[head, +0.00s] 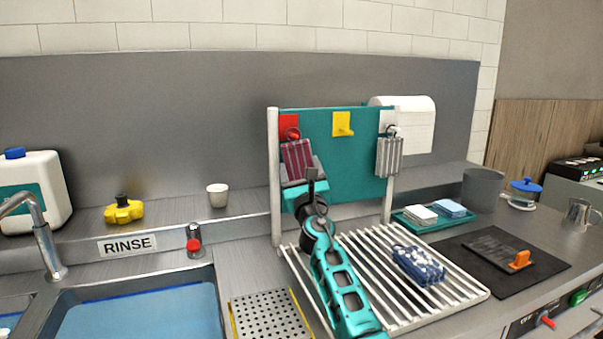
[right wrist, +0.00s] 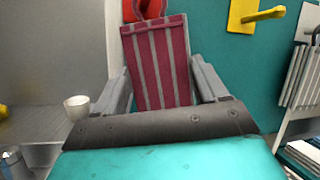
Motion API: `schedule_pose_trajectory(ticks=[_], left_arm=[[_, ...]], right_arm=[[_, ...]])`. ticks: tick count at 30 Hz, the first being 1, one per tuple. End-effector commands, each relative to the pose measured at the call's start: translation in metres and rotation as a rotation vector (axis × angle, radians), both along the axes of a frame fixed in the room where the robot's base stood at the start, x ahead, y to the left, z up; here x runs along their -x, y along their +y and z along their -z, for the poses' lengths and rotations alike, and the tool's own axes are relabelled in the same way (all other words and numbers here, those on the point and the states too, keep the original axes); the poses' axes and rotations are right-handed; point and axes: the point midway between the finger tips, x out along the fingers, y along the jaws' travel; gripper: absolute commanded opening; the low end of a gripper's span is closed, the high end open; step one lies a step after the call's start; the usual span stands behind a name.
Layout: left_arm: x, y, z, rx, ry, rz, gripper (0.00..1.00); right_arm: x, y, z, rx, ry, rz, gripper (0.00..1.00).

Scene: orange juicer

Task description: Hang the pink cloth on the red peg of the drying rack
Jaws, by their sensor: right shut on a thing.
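The pink cloth (head: 298,160) is a dark pink, grey-striped folded piece. It is upright just below and in front of the red peg (head: 292,132) at the rack's left. My right gripper (head: 303,178) is shut on the cloth's lower part; in the right wrist view the cloth (right wrist: 157,62) stands between the two grey fingers (right wrist: 163,88). A ring at the cloth's top overlaps the red peg (right wrist: 130,10) in the picture. I cannot tell whether the loop is around the peg. The drying rack (head: 274,180) has a teal back panel. My left gripper is not in view.
A yellow peg (head: 343,124) is empty. A grey striped cloth (head: 389,157) hangs at the rack's right. A blue patterned cloth bundle (head: 419,265) lies on the slatted grid (head: 455,290). A white cup (head: 217,195) stands left of the rack. The sink (head: 135,305) is front left.

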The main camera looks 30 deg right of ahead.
Motion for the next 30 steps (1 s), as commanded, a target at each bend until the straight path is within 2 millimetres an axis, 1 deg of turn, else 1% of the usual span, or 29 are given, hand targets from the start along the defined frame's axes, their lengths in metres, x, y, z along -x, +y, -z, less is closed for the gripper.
schedule_pose_trajectory(ticks=[14, 15, 23, 24, 30], left_arm=[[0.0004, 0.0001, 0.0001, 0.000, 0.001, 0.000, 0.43], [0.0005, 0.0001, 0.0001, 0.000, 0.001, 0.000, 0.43], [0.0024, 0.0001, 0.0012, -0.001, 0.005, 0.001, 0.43], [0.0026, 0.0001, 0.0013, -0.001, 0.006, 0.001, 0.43], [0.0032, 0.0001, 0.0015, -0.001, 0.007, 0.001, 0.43]], right_arm=[[-0.0005, 0.0006, 0.0000, 0.001, 0.002, 0.000, 0.44], [-0.0005, 0.0006, 0.0000, 0.000, 0.001, -0.001, 0.74], [-0.0004, 0.0005, 0.0001, 0.000, 0.001, -0.001, 0.99], [-0.0004, 0.0005, 0.0001, 0.000, 0.001, -0.001, 1.00], [0.0000, 0.0006, 0.0005, 0.000, 0.001, -0.001, 1.00]])
